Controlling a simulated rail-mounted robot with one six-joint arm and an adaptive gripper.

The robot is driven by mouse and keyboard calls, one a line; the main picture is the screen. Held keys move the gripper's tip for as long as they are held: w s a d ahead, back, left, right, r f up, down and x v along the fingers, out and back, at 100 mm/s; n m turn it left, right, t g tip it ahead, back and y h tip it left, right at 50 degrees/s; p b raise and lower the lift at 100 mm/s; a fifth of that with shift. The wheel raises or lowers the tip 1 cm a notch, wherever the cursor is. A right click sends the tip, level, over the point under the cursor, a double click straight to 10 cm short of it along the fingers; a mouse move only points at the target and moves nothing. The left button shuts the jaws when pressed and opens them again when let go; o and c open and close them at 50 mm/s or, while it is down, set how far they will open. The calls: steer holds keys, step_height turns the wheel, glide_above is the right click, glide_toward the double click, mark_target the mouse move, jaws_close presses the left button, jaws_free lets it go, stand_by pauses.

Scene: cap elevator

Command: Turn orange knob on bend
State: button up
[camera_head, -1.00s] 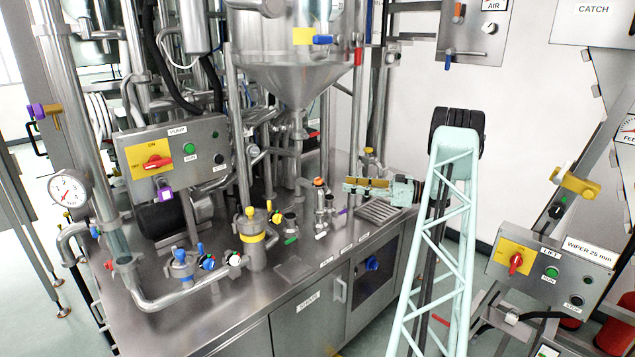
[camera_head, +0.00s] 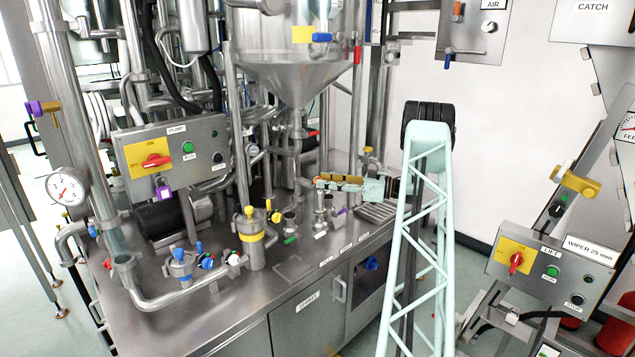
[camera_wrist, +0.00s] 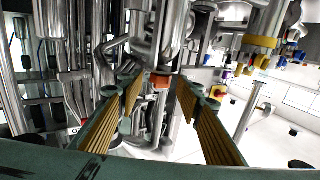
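The orange knob (camera_wrist: 160,81) shows in the wrist view on a metal pipe fitting, between my two fingertips and with space on both sides of it. In the head view only a small bit of orange (camera_head: 317,181) shows at my fingertips, and the rest is hidden by the fingers. My gripper (camera_head: 319,182) reaches in from the right, over the steel bench. Its ribbed yellow-brown finger pads are spread apart in the wrist view (camera_wrist: 160,88). I see no contact with the knob, but cannot tell whether the tips are level with it or just short.
A steel fitting (camera_head: 320,212) stands below the fingers on the bench (camera_head: 230,310). A vertical pipe (camera_head: 298,150) under the hopper (camera_head: 300,75) is close to the left. A yellow-banded cylinder (camera_head: 251,240) with blue and yellow knobs nearby stands at front left. A drain grate (camera_head: 375,212) lies right.

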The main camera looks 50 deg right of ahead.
steer(key=shift+x, duration=1.75)
steer(key=c, duration=0.8)
